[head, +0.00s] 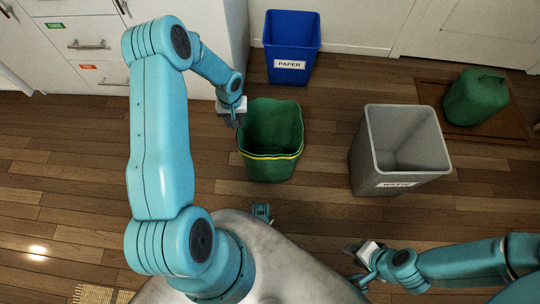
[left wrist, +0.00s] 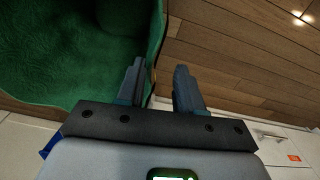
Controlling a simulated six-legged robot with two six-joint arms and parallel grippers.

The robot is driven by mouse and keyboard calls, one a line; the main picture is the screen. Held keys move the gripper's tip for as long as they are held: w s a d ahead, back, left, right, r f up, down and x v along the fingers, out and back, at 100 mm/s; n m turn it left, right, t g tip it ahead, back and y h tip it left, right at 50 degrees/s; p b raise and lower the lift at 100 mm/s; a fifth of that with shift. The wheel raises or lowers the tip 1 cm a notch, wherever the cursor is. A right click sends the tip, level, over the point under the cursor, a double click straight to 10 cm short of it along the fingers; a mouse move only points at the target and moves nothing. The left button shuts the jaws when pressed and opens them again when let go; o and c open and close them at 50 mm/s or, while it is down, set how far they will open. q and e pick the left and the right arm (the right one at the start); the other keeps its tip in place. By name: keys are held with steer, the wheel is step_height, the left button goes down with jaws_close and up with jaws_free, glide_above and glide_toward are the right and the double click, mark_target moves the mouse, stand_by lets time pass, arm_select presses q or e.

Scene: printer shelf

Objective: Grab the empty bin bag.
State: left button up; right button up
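The empty bin bag (head: 272,130) is green and stands open on the floor, with a yellow band near its lower part. My left gripper (head: 238,120) is at its upper left rim. In the left wrist view the two fingers (left wrist: 160,85) are apart. One finger is over the green bag (left wrist: 75,60) and the other over the floor, with the bag's edge showing between them. I cannot tell whether they touch it. My right gripper (head: 358,256) is low at the right, away from the bag; its fingers are too small to read.
A blue PAPER bin (head: 291,45) stands behind the bag. A grey WASTE bin (head: 375,165) stands to its right. A closed green bag (head: 476,98) sits on a brown mat (head: 430,92) at the far right. White drawers (head: 95,75) are at the left back.

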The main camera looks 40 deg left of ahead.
arm_select(q)
steer(key=f+b, duration=0.1)
steer(key=f, duration=0.1)
steer(key=f+b, duration=0.1)
steer(key=f, duration=0.2)
steer(key=shift+s+d+f, duration=0.1)
steer(key=shift+d+f, duration=0.1)
steer(key=shift+f, duration=0.05)
steer(key=shift+r, duration=0.1)
steer(key=shift+c, duration=0.3)
jaws_close()
steer(key=shift+r, duration=0.15)
